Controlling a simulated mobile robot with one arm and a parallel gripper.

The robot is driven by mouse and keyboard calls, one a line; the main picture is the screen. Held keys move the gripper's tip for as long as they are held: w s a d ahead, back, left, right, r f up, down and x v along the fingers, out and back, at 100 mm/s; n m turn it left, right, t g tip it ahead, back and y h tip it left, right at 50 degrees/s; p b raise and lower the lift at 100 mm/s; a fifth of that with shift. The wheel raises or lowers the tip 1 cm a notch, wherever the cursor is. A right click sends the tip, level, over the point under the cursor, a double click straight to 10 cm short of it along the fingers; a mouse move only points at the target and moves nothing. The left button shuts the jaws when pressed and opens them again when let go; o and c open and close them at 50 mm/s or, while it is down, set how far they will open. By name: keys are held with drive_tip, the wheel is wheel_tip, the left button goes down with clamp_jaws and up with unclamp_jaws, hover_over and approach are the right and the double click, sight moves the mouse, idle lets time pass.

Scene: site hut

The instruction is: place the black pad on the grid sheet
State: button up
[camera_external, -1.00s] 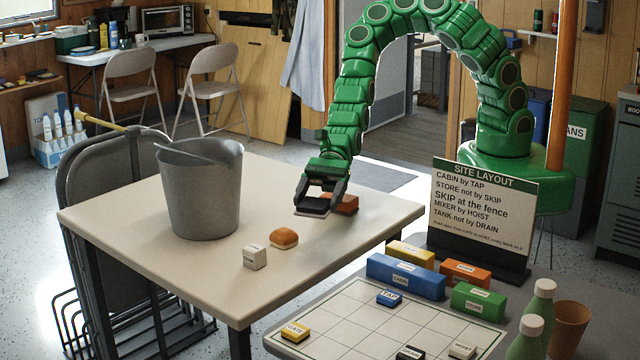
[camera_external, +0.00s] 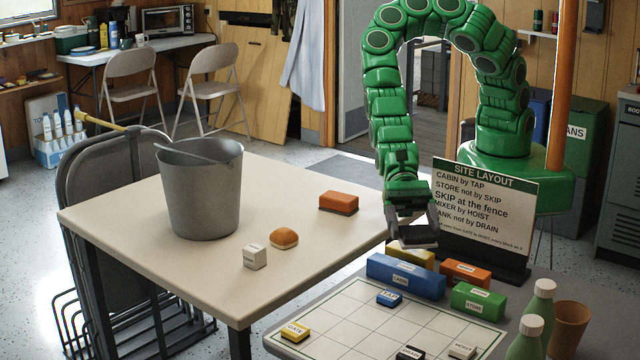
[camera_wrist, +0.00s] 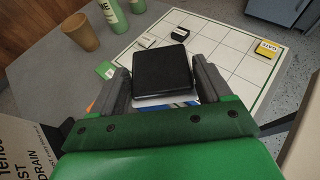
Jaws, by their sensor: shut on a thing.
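My gripper (camera_external: 416,240) is shut on the black pad (camera_wrist: 162,74), whose dark flat top fills the space between the two fingers in the wrist view. In the external view the pad (camera_external: 418,237) is held in the air above the blocks behind the grid sheet. The grid sheet (camera_external: 345,318) lies on the grey table. It carries a blue TAP block (camera_external: 389,298), a yellow GATE block (camera_external: 295,331), a black DRAIN block (camera_external: 410,353) and a white HOIST block (camera_external: 462,350). Much of the sheet also shows in the wrist view (camera_wrist: 225,52).
A long blue CABIN block (camera_external: 405,278), a yellow block (camera_external: 410,254), an orange block (camera_external: 466,273) and a green STORE block (camera_external: 478,303) stand behind the sheet. The SITE LAYOUT sign (camera_external: 487,205) stands close right of my gripper. Bottles and a brown cup (camera_external: 569,327) are at right.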

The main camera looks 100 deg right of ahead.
drive_tip(key=w+a+f, duration=0.4)
drive_tip(key=w+a, duration=0.2)
drive_tip(key=a, duration=0.1)
hover_over(375, 319)
drive_tip(key=f, duration=0.5)
drive_tip(key=shift+s+d, duration=0.25)
drive_tip(key=shift+s, duration=0.05)
drive_tip(key=shift+w+a+f, duration=0.25)
drive_tip(key=shift+a+f, duration=0.1)
drive_tip(key=shift+f, duration=1.5)
drive_tip(key=shift+f, duration=0.1)
drive_tip(key=o, duration=1)
